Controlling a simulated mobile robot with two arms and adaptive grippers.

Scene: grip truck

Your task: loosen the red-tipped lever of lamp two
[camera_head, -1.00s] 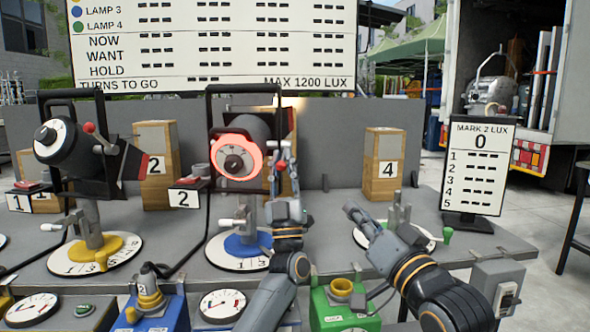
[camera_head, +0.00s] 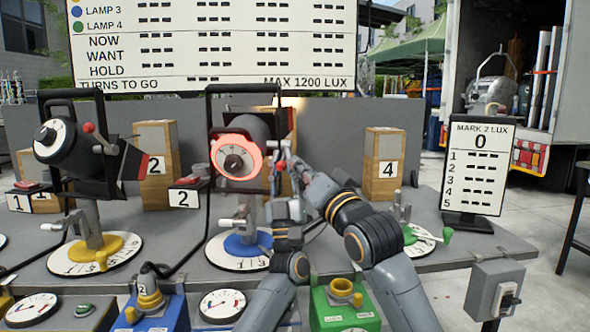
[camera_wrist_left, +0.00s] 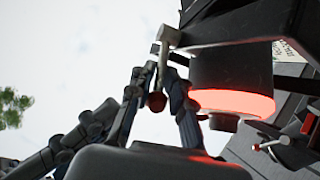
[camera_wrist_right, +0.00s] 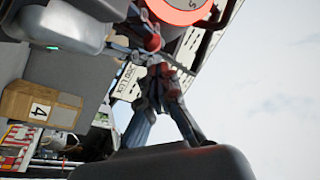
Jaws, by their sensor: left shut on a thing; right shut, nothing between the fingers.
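The lamp with the blue base (camera_head: 242,242) has a glowing red ring and a dial (camera_head: 236,161). Its red-tipped lever (camera_head: 281,164) is on its right side. My left gripper (camera_head: 283,178) is shut on the lever; the left wrist view shows the red ball tip (camera_wrist_left: 157,101) between the fingers. My right gripper (camera_head: 299,174) is shut and empty, just right of the left one. In the right wrist view the fingertips (camera_wrist_right: 159,76) are close to the lever; contact is unclear. The lamp with the yellow base (camera_head: 95,252) has another red-tipped lever (camera_head: 89,128).
A card marked 2 (camera_head: 184,198) stands between the lamps. Wooden blocks marked 2 (camera_head: 157,160) and 4 (camera_head: 383,160) stand behind. The lux display (camera_head: 474,165) reads 0 at the right. A green-based mount (camera_head: 408,233) stands right of my right arm.

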